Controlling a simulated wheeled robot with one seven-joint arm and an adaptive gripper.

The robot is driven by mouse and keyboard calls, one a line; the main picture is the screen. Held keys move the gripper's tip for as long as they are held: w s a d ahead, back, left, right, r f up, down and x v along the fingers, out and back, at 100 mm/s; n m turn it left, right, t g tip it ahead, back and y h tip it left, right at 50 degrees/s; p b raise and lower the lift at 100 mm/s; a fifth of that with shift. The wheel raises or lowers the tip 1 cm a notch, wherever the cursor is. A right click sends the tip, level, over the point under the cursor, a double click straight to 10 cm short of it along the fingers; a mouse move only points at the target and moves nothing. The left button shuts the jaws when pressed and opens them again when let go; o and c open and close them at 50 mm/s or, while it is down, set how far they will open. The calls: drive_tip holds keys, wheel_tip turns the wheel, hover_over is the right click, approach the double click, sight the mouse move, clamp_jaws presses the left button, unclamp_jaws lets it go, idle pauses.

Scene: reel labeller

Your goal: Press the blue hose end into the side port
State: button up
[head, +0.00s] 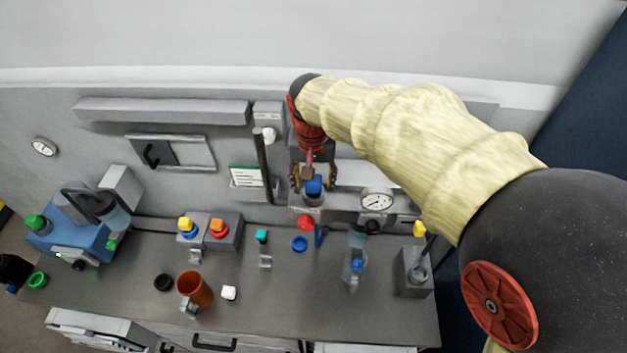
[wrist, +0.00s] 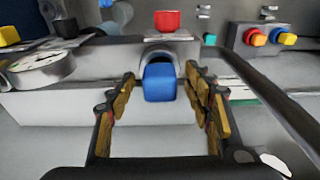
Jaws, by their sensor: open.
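The blue hose end (head: 314,187) is a short blue block at the front of the grey machine on the back of the bench. In the wrist view the blue hose end (wrist: 160,83) sits at the mouth of a round grey port (wrist: 157,54); how deep it sits I cannot tell. My gripper (head: 314,178) is open, with its brown-padded fingers on either side of the hose end. In the wrist view gaps show between my gripper (wrist: 162,88) and the blue piece on both sides. Any hose behind it is hidden.
A red button (head: 305,223) is close below the port, and a round gauge (head: 376,200) is to its right. A dark upright rod (head: 263,165) stands to the left. A blue ring (head: 299,244) and a clear bottle (head: 353,268) are on the bench in front.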

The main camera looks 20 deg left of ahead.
drive_tip(key=shift+r, duration=0.1)
wheel_tip(320, 180, up, 12)
drive_tip(key=s, duration=0.1)
drive_tip(key=shift+s+d, duration=0.15)
drive_tip(key=shift+d, duration=0.05)
idle(0.7)
